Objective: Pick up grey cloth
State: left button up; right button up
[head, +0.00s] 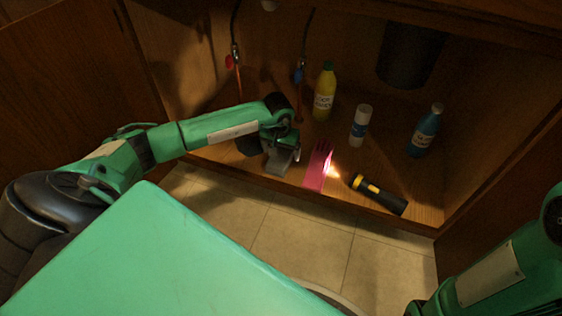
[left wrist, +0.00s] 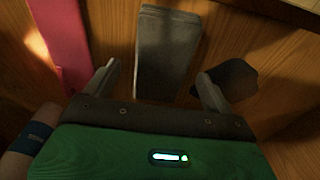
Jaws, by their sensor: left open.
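The grey cloth (left wrist: 167,45) is a folded, narrow strip lying on the wooden cabinet floor. In the left wrist view it lies between the lines of my two fingers and runs on past them. My left gripper (left wrist: 158,80) is open above it, with a finger on each side and nothing clearly held. In the head view the cloth (head: 278,164) shows in part below my left gripper (head: 286,149), which covers some of it. Whether the fingers touch the cloth I cannot tell. My right gripper is out of view; only its arm shows.
A pink glove (head: 318,166) lies right of the cloth, with a lit flashlight (head: 380,194) beyond. A dark lump (left wrist: 234,78) sits close to one finger. A yellow bottle (head: 324,92), white-and-blue can (head: 360,126) and blue bottle (head: 425,132) stand behind. Hoses hang at the back.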

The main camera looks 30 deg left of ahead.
aim_at(281, 155)
pick_arm(q)
notch_tip(281, 155, down, 3)
jog(key=shift+w+a+f+b, duration=0.1)
jog(key=shift+w+b, duration=0.05)
jog(key=shift+b, duration=0.7)
jog(key=c, duration=1.1)
jog(key=shift+o, duration=0.2)
jog(key=shift+r, duration=0.25)
